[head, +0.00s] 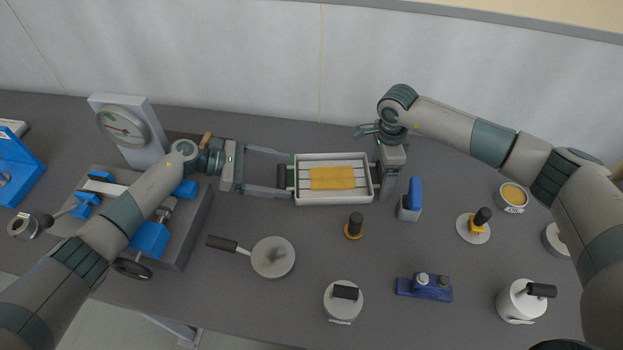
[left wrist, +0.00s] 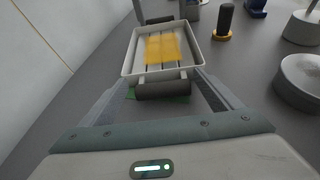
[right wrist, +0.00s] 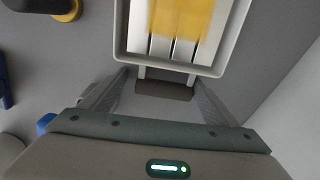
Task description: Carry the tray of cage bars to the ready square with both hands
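The pale tray (head: 333,200) lies at the middle back of the table, with light bars and a yellow patch (head: 333,178) across them. It has a dark handle at each end. My left gripper (head: 287,176) is open, its fingers apart around the tray's left handle (left wrist: 162,89). My right gripper (right wrist: 162,82) is open at the other end, its fingers on either side of the right handle (right wrist: 164,91). A green patch (left wrist: 183,98) shows on the table under the left handle. Whether it is the ready square, I cannot tell.
A blue-handled block (head: 411,200) and a dark knob on a yellow base (head: 354,226) stand close to the tray. A round pan (head: 273,258), a white lidded weight (head: 343,302) and a blue fixture (head: 425,288) are nearer. A dial gauge (head: 124,127) stands left. The wall is behind.

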